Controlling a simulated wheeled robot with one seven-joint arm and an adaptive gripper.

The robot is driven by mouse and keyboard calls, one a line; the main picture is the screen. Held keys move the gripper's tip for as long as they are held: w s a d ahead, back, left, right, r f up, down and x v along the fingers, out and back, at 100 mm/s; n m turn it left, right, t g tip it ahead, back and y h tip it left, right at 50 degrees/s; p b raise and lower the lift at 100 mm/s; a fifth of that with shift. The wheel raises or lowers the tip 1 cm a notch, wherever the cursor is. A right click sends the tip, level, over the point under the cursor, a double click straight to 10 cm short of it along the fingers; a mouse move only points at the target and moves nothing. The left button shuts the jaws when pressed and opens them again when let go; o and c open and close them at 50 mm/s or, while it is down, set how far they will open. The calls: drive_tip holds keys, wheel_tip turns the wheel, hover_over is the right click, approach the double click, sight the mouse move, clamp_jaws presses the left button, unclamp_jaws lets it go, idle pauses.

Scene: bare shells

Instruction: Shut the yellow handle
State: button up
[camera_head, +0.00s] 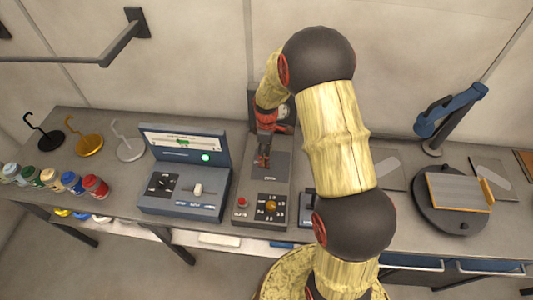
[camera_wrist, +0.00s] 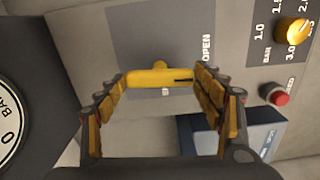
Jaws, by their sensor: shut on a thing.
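The yellow handle (camera_wrist: 160,78) shows in the wrist view as a short bar with a round hub, set on a dark grey panel plate (camera_wrist: 150,40). My gripper (camera_wrist: 160,85) has one finger at each end of the bar and is shut on it. The word OPEN (camera_wrist: 207,48) is printed to the right of the handle in the wrist view. In the head view my gripper (camera_head: 264,158) is over the upper part of the middle grey console (camera_head: 283,180), and the handle is hidden by my gripper and arm.
The console also bears a yellow knob (camera_head: 271,206) and a red button (camera_head: 242,202). A blue-grey box with a screen (camera_head: 185,150) stands to the left. Hooks and coloured jars (camera_head: 73,183) are further left. A round turntable (camera_head: 452,215) and a blue clamp arm (camera_head: 450,110) are at the right.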

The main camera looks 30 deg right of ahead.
drive_tip(key=m, duration=0.8)
drive_tip(key=shift+m, duration=0.3)
drive_tip(key=m, duration=0.4)
drive_tip(key=shift+b, duration=0.35)
drive_tip(key=shift+m, duration=2.3)
drive_tip(key=o, duration=1.1)
drive_tip(key=shift+o, duration=0.2)
wheel_tip(320, 180, up, 12)
